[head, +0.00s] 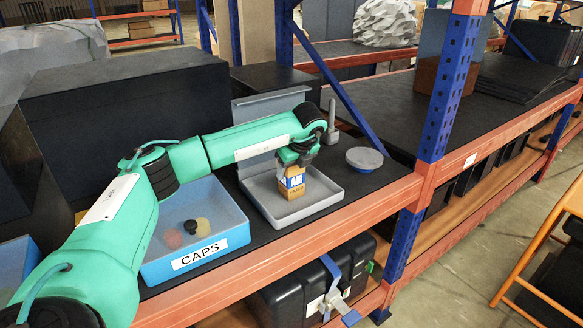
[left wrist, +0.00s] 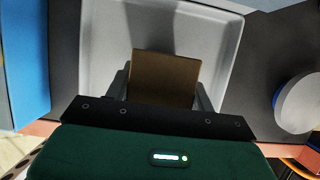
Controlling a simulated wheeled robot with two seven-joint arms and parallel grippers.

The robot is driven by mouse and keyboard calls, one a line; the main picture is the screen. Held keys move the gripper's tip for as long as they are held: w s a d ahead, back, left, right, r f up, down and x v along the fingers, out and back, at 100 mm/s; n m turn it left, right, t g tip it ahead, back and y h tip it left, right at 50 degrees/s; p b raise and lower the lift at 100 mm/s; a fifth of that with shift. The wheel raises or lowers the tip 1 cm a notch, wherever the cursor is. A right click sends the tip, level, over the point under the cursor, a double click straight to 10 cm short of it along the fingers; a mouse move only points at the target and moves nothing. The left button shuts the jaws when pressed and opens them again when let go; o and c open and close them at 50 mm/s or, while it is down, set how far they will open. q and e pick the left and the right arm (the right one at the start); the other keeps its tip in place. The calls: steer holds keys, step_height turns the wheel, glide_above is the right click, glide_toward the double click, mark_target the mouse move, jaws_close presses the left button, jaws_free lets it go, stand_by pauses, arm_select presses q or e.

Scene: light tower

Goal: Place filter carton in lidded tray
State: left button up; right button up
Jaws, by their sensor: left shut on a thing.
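The filter carton (head: 291,188) is a small orange-brown box with a blue and white label. My left gripper (head: 297,163) is shut on its upper part and points down over the lidded tray. The carton is upright, inside the tray's outline; I cannot tell whether its base touches the floor. The grey lidded tray (head: 325,200) has its lid (head: 265,108) raised at the back. In the left wrist view the brown carton top (left wrist: 166,78) sits between the fingers, with the pale tray (left wrist: 105,50) around it. My right gripper is not in view.
A blue bin (head: 207,258) labelled CAPS holds several round caps, left of the tray. A round grey-blue lidded container (head: 364,159) stands right of the tray. A blue rack post (head: 447,85) rises further right. Large dark boxes (head: 125,105) stand behind.

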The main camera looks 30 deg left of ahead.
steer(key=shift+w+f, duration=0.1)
arm_select(q)
steer(key=o, duration=1.1)
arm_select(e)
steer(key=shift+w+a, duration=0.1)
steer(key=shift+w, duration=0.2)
arm_select(q)
steer(key=shift+d+r, duration=0.1)
steer(key=shift+r, duration=0.05)
steer(key=b+v, duration=0.1)
steer(key=v, duration=0.3)
steer(key=shift+d+r+b, duration=0.1)
steer(key=shift+b, duration=0.2)
steer(key=b+v, duration=0.1)
steer(key=v, duration=0.6)
steer(key=shift+s+r, duration=0.15)
steer(key=shift+r, duration=0.15)
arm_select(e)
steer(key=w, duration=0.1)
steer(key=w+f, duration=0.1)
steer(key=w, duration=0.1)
